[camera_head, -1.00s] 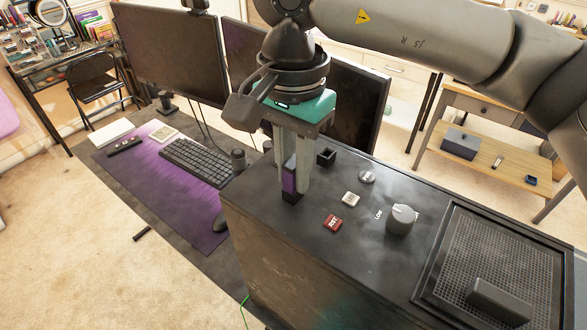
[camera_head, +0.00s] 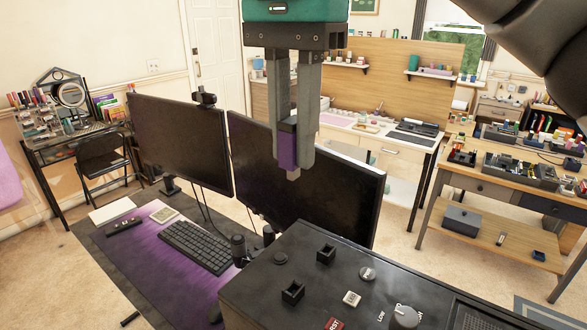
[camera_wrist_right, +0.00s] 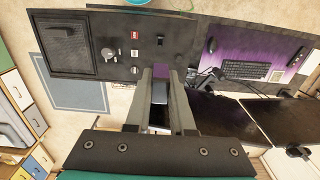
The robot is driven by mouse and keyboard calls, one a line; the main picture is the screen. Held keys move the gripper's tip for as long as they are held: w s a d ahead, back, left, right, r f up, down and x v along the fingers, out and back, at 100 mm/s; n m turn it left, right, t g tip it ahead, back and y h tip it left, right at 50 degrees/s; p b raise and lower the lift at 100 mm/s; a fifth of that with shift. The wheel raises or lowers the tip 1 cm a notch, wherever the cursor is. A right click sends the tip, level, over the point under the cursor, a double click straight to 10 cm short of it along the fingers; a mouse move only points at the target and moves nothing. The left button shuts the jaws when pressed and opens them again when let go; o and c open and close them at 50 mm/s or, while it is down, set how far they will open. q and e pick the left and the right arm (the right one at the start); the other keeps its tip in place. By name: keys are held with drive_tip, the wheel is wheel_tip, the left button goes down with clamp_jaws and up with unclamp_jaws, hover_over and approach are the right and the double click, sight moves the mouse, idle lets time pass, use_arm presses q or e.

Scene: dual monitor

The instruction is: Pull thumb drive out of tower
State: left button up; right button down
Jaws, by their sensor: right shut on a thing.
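The purple and black thumb drive (camera_head: 287,150) is between the fingers of my right gripper (camera_head: 294,170), which is shut on it. Its lighter metal tip points down. The drive and gripper are well above the black tower (camera_head: 255,292), clear of its top, and in front of the right monitor in the head view. In the right wrist view, my fingers (camera_wrist_right: 161,82) point towards the tower (camera_wrist_right: 118,20). My left gripper is not in view.
Two monitors (camera_head: 180,140) stand behind the tower. A keyboard (camera_head: 196,245) lies on a purple mat (camera_head: 160,280) at the left. A knob (camera_head: 405,316) and several buttons stick up from the tower top. The air around the gripper looks free.

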sight(293, 119)
drive_tip(key=shift+r+p, duration=0.4)
drive_tip(key=shift+r, duration=0.45)
drive_tip(key=shift+r+p, duration=1.95)
drive_tip(key=shift+p, duration=0.3)
